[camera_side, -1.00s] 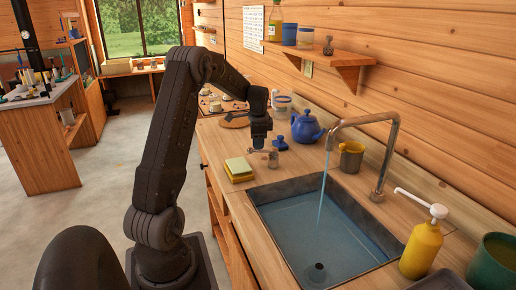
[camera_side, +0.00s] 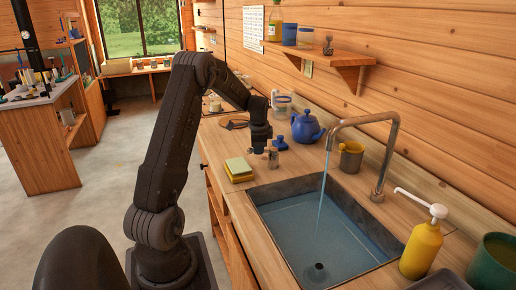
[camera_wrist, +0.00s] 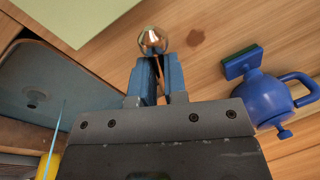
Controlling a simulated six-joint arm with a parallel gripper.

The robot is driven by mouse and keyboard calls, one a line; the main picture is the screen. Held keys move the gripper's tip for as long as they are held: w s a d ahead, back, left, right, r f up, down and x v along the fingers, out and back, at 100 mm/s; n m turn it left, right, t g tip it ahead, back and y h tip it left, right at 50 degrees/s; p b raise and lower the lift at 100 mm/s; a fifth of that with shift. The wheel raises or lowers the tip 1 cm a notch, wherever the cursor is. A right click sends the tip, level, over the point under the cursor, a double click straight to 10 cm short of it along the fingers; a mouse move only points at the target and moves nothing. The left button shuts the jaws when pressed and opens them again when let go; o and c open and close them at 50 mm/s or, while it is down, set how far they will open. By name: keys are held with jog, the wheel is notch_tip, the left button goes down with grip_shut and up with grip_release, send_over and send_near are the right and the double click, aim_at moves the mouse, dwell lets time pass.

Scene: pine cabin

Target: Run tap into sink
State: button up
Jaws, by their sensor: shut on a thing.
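The copper tap (camera_side: 366,119) arches over the sink (camera_side: 265,194), and a thin stream of water (camera_side: 322,195) falls from its spout into the basin, where water stands. The stream also shows in the wrist view (camera_wrist: 53,140). My gripper (camera_side: 260,149) is shut on a thin copper lever (camera_wrist: 160,75) beside this post. The lever is mostly hidden by the fingers.
A yellow-green sponge (camera_side: 239,169) lies close to the left of my gripper. A yellow soap bottle (camera_side: 421,250) stands right of the sink.

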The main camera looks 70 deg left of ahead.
jog(key=shift+s, duration=0.15)
grip_shut()
jog(key=shift+s+d+n+g, duration=0.1)
jog(key=shift+d+n+g, duration=0.25)
jog(key=shift+n, duration=0.55)
jog(key=shift+s+d+n+g, duration=0.15)
jog(key=shift+d+n, duration=0.3)
jog(key=shift+n, duration=0.45)
jog(key=shift+w, duration=0.1)
jog(key=o, duration=0.7)
grip_release()
jog(key=shift+w, duration=0.1)
notch_tip(320, 180, up, 14)
jog(key=d, duration=0.2)
jog(key=shift+d+f, duration=0.2)
jog(key=shift+d, duration=0.2)
